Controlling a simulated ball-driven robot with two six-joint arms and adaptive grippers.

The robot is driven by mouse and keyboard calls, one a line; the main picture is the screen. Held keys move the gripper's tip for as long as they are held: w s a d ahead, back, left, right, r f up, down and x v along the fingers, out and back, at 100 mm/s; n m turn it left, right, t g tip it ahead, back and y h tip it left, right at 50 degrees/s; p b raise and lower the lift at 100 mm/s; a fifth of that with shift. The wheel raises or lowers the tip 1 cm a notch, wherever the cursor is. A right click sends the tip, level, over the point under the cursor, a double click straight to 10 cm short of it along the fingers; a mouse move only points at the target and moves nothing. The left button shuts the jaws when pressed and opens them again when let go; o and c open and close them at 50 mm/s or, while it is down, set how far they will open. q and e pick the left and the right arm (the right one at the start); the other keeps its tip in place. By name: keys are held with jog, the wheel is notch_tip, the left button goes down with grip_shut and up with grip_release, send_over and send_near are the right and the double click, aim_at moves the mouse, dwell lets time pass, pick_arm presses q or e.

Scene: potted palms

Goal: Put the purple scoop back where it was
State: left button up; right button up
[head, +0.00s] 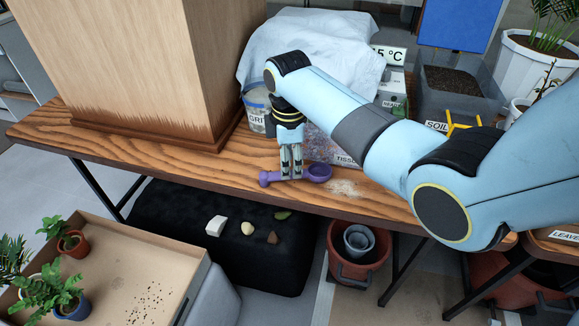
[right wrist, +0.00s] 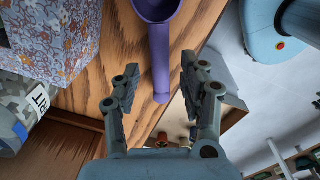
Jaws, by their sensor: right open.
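The purple scoop (head: 318,173) lies on the wooden table (head: 180,150) near its front edge, its bowl to the right and its handle to the left in the head view. My right gripper (head: 291,176) points down at the scoop's handle. In the right wrist view the scoop (right wrist: 160,50) shows its handle between the two spread fingers of my right gripper (right wrist: 160,92), with a gap on both sides. The gripper is open and holds nothing. My left gripper is in neither view.
A floral tissue box (head: 330,150) stands just behind the scoop, with a labelled grit bucket (head: 256,108) to its left. A large wooden box (head: 150,60) fills the table's left. Pale grains (head: 345,188) lie right of the scoop. A soil bin (head: 455,95) stands further right.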

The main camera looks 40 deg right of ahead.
notch_tip(320, 180, up, 8)
jog(key=shift+s+a+r+p, duration=0.15)
jog(key=shift+p, duration=0.3)
